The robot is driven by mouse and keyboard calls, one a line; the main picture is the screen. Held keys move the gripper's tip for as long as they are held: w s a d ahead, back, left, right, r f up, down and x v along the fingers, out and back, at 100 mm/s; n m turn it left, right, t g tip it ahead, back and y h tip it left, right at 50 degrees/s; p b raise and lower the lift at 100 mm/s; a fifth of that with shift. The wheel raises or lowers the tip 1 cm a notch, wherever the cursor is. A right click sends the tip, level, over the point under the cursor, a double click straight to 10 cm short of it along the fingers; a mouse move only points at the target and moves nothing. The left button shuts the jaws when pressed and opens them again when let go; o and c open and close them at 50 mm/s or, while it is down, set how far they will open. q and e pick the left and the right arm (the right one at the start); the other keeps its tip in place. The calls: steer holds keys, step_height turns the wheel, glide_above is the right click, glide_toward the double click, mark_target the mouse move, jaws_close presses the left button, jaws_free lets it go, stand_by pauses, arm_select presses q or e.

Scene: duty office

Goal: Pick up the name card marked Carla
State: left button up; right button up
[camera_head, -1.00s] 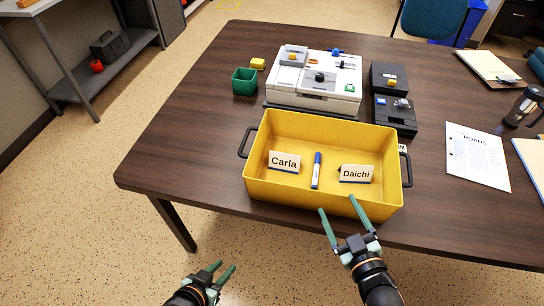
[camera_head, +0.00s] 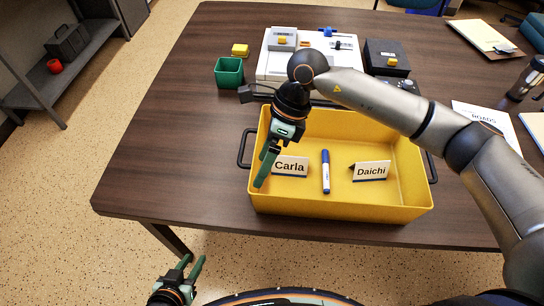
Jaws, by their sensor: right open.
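The name card marked Carla (camera_head: 291,167) stands in the left part of the yellow tray (camera_head: 340,206), its left edge close behind my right gripper's fingers. My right gripper (camera_head: 264,172) points down over the tray's left side, open, with nothing seen between its fingers. Whether a finger touches the card I cannot tell. The name card marked Daichi (camera_head: 371,171) stands in the right part of the tray. A blue marker (camera_head: 325,172) lies between the two cards. My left gripper (camera_head: 191,268) is low at the bottom left, off the table, with its fingers apart and empty.
A green cup (camera_head: 229,73) and a yellow block (camera_head: 240,50) stand at the back left. A white device (camera_head: 270,62) and a black box (camera_head: 387,57) stand behind the tray. My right arm crosses above the tray's right side. The table's left part is clear.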

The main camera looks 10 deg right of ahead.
mark_target(290, 161)
steer(key=w+d+h+b, duration=0.1)
steer(key=w+d, duration=0.1)
steer(key=w+d+t+h+b, duration=0.1)
steer(key=w+d+h, duration=0.1)
steer(key=w, duration=0.1)
steer(key=w+d+f+t+h+b, duration=0.1)
steer(key=w+d, duration=0.1)
steer(key=d, duration=0.1)
steer(key=shift+w+d, duration=0.1)
steer(key=shift+w, duration=0.25)
step_height(290, 161, down, 6)
steer(key=shift+s+f, duration=0.1)
steer(key=shift+f, duration=0.1)
steer(key=shift+d+f+p, duration=0.1)
steer(key=shift+f+p, duration=0.2)
steer(key=shift+f, duration=0.2)
arm_select(q)
steer(key=shift+w+a+f, duration=0.3)
steer(key=shift+a+f, duration=0.05)
steer(key=shift+f, duration=0.35)
steer(key=shift+w+a+f, duration=0.25)
steer(key=shift+a+f, duration=0.05)
steer(key=shift+f, duration=0.4)
arm_select(e)
steer(key=shift+d+f, duration=0.15)
steer(key=shift+f, duration=2.2)
